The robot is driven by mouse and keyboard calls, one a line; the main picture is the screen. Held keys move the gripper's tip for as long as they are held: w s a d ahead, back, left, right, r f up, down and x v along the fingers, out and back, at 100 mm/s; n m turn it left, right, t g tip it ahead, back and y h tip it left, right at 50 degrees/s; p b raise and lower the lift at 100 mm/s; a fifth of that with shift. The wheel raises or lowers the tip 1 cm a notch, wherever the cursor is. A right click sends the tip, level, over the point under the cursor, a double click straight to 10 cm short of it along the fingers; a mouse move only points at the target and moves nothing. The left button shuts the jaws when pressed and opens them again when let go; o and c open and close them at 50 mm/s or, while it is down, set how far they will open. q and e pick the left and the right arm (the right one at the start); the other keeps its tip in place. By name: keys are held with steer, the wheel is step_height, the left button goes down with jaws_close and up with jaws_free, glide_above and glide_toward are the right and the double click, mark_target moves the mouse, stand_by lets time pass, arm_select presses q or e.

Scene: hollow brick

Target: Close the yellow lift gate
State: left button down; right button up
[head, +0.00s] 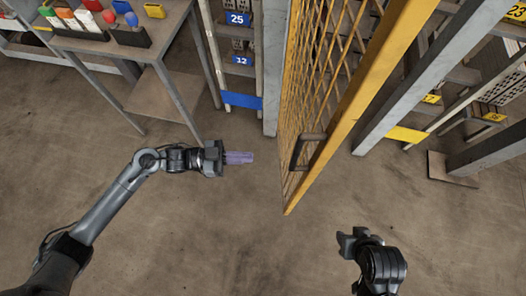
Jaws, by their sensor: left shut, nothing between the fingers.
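The yellow lift gate (368,88) is a mesh panel in a yellow frame. It stands swung out into the room, its near lower corner pointing towards me. A dark handle (306,149) sits on its near edge post. My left gripper (250,157), with purple fingers, is shut and empty, to the left of the gate and apart from it. My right gripper (343,240) is at the lower right, below the gate and apart from it. I cannot tell whether its fingers are open or shut.
Racks with blue labels (238,19) stand behind and left of the gate. Grey posts and shelves with yellow labels (407,134) stand to its right. A metal table (118,56) with coloured items is at the upper left. The brown floor (215,235) in front is clear.

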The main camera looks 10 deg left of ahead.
arm_select(q)
steer(key=b+x, duration=0.3)
steer(key=x, duration=1)
steer(key=shift+d, duration=0.2)
steer(key=shift+d+r, duration=0.1)
